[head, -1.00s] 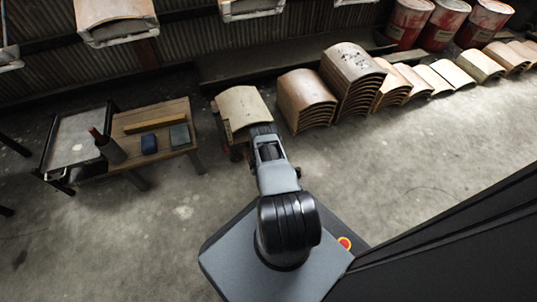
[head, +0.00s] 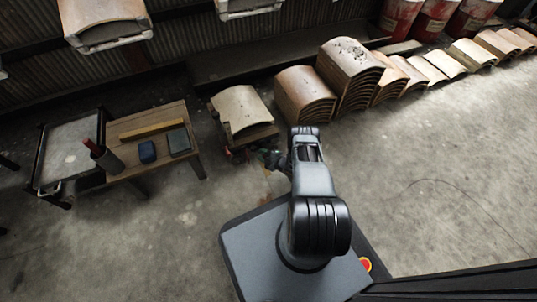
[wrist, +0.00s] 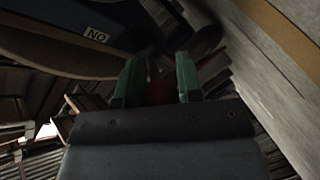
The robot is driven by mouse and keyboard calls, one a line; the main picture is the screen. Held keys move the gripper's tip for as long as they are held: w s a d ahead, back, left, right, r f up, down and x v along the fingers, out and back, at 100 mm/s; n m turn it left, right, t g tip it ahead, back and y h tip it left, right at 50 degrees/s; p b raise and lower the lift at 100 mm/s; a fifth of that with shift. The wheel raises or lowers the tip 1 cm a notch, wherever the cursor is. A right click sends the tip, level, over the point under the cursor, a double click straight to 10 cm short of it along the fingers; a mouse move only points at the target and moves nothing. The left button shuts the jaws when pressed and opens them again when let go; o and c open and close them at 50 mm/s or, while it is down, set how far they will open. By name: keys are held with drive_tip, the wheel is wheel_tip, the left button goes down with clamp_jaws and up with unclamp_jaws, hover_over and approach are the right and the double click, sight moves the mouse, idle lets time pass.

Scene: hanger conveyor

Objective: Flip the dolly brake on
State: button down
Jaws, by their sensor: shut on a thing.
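The low dolly (head: 257,136) stands on the floor and carries a curved tan tile (head: 240,108). Small red parts show under its front edge in the head view. My gripper (head: 268,158) is low at the dolly's front right corner, partly hidden by my arm. In the wrist view the two green fingers of my gripper (wrist: 158,82) are shut on a dark red piece (wrist: 158,93), which looks like the brake lever. A dark rounded part (wrist: 198,32), perhaps a caster wheel, is just beyond the fingers. The lever's on or off position cannot be told.
A wooden table (head: 185,165) with a blue block and a grey block stands left of the dolly. A wheeled frame cart (head: 40,160) is farther left. Stacked curved tiles (head: 345,75) line the right. Red drums (head: 432,18) stand at the back right. Front floor is clear.

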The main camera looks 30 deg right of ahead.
drive_tip(key=shift+w+a, duration=0.1)
drive_tip(key=shift+a, duration=0.05)
drive_tip(key=c, duration=1.1)
unclamp_jaws()
drive_tip(key=o, duration=0.3)
drive_tip(key=shift+s+d+r+p, duration=0.2)
drive_tip(key=shift+s+d+p, duration=0.1)
drive_tip(key=shift+s+d, duration=0.15)
drive_tip(key=p+v, duration=0.2)
drive_tip(key=v, duration=0.4)
drive_tip(key=shift+s+d, duration=0.1)
drive_tip(key=shift+s, duration=0.15)
drive_tip(key=shift+w, duration=0.1)
